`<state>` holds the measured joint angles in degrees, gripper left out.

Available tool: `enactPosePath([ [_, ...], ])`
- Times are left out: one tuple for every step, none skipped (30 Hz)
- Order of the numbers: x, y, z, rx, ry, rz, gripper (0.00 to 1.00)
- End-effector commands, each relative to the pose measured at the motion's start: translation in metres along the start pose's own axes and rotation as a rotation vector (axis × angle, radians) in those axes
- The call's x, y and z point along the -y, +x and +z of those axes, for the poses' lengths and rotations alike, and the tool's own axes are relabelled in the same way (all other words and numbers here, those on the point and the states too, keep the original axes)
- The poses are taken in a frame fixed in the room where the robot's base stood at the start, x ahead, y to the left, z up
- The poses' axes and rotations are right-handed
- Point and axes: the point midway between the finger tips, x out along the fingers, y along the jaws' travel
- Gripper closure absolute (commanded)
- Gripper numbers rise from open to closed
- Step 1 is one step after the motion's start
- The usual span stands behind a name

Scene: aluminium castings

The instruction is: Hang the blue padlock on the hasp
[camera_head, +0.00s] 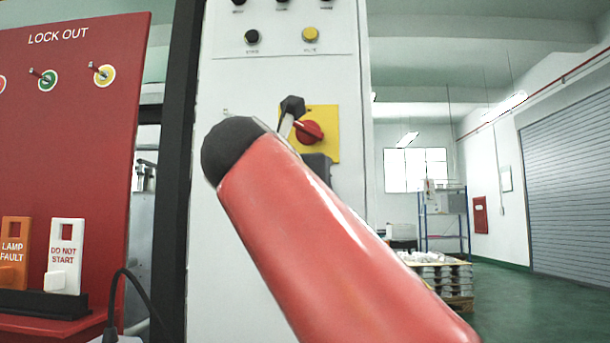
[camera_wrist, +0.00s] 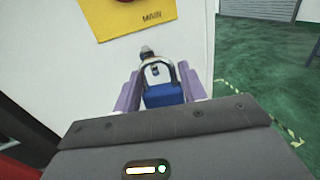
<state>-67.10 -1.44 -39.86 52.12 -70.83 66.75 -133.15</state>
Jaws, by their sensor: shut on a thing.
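The blue padlock (camera_wrist: 163,96) sits between the two purple fingers of my gripper (camera_wrist: 160,80) in the wrist view. Its grey shackle points away from me, towards the white cabinet face. A small metallic piece with a rounded tip shows at the shackle; I cannot tell whether it is the hasp or whether the shackle touches it. A red rotary switch (camera_head: 308,132) on a yellow plate (camera_head: 329,119) shows just past the arm. A dark-headed metal piece (camera_head: 292,106) stands beside it; I cannot identify it surely.
The red lock-out board (camera_head: 75,150) stands at the left with pegs and tags, including a white tag (camera_head: 66,245). The white cabinet (camera_head: 235,85) has buttons above the switch. Open green floor (camera_head: 520,310) lies to the right, with a loaded pallet behind.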

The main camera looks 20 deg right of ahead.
Motion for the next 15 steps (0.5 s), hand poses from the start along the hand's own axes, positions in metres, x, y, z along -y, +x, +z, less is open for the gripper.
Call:
enactPosePath([
  [-0.001,0.003,0.001,0.001,0.0,0.0,0.84],
  [-0.001,0.005,0.001,0.001,0.0,-0.001,0.84],
  [-0.001,0.007,0.001,0.001,0.0,-0.001,0.84],
  [-0.002,0.009,0.001,0.0,-0.001,-0.001,0.84],
  [-0.003,0.01,0.001,0.0,-0.001,-0.001,0.84],
  [-0.003,0.013,0.0,0.0,-0.002,0.0,0.84],
  [-0.004,0.015,0.0,0.0,-0.002,0.0,0.84],
  [-0.004,0.016,0.0,0.0,-0.002,0.0,0.84],
  [-0.005,0.019,0.0,0.0,-0.001,-0.001,0.84],
  [-0.005,0.02,0.0,0.0,-0.001,-0.002,0.84],
  [-0.005,0.022,-0.001,0.001,-0.001,-0.001,0.84],
  [-0.006,0.024,-0.003,0.001,-0.001,-0.002,0.84],
  [-0.006,0.025,-0.004,0.001,-0.001,-0.002,0.84],
  [-0.006,0.026,-0.005,0.0,-0.001,-0.003,0.84],
  [-0.006,0.028,-0.006,0.0,-0.001,-0.003,0.84],
])
